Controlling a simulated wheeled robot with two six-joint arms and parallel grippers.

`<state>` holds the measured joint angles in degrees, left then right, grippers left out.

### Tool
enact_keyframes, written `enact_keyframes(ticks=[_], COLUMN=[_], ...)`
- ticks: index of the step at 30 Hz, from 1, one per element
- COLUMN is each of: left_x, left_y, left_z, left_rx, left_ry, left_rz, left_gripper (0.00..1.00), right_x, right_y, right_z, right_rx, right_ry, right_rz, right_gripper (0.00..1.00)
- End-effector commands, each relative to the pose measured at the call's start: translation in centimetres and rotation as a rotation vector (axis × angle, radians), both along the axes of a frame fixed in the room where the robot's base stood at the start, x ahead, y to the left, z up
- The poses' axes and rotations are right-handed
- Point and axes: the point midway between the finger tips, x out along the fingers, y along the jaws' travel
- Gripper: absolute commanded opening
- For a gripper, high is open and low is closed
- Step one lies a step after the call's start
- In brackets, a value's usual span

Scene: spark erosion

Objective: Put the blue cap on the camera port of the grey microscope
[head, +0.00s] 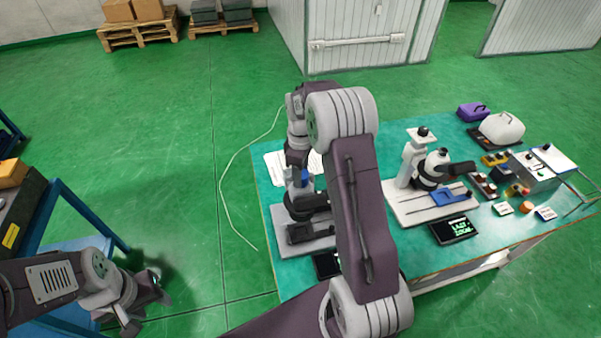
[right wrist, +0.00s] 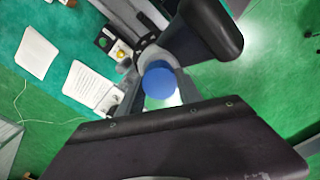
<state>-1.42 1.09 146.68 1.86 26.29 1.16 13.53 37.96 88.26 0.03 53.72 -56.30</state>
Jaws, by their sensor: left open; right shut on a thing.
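The grey microscope (head: 308,237) stands at the left end of the teal table, partly hidden behind my right arm. My right gripper (head: 301,168) points down just above it and is shut on the blue cap (head: 304,176). In the right wrist view the blue cap (right wrist: 159,81) shows as a round blue disc between the grey fingers. The camera port is hidden, and I cannot tell whether the cap touches it. My left gripper (head: 147,292) is open and empty, low at the left, away from the table.
A white microscope (head: 408,205) stands on the table to the right. A dark display (head: 454,229) lies in front of it. White papers (right wrist: 83,84) lie beside the grey microscope. Small parts and a white-covered item (head: 502,128) crowd the right end. A blue-framed bench (head: 62,245) stands at the left.

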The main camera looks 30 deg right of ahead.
Motion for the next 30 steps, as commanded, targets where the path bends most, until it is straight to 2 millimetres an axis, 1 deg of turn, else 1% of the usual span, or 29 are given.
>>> enact_keyframes(ticks=[8, 9, 11, 12, 19, 20, 21, 22, 30], left_x=[0.00, 0.00, 0.00, 0.00, 0.00, 0.01, 0.00, 0.00, 0.00], left_y=[0.00, 0.00, 0.00, 0.00, 0.00, 0.00, 0.00, 0.00, 0.00], left_z=[-0.07, -0.07, -0.07, -0.07, -0.07, -0.07, -0.07, -0.07, -0.05], left_rx=[0.000, 0.000, 0.000, 0.000, 0.000, 0.000, 0.000, 0.000, 0.000], left_ry=[0.000, 0.000, 0.000, 0.000, 0.000, 0.000, 0.000, 0.000, 0.000], left_rz=[0.000, 0.000, 0.000, 0.000, 0.000, 0.000, 0.000, 0.000, 0.000], left_gripper=[0.44, 0.44, 0.44, 0.44, 0.44, 0.44, 0.44, 0.44, 0.44], right_x=[-0.03, -0.03, -0.03, -0.03, -0.03, -0.03, -0.03, -0.03, -0.03], right_y=[0.00, 0.00, 0.00, 0.00, 0.00, 0.00, 0.00, 0.00, 0.00], right_z=[-0.23, -0.23, -0.23, -0.23, -0.23, -0.23, -0.23, -0.23, -0.21], right_rx=[0.000, 0.000, 0.001, 0.001, 0.001, 0.001, 0.001, 0.001, 0.001], right_ry=[0.000, 0.000, 0.001, 0.001, 0.001, 0.001, 0.001, 0.001, 0.001], right_rz=[0.000, 0.000, 0.000, 0.000, 0.000, 0.000, 0.000, 0.000, 0.000], right_gripper=[0.03, 0.44, 0.61, 0.67, 0.67, 0.75, 0.87, 0.89, 0.89])
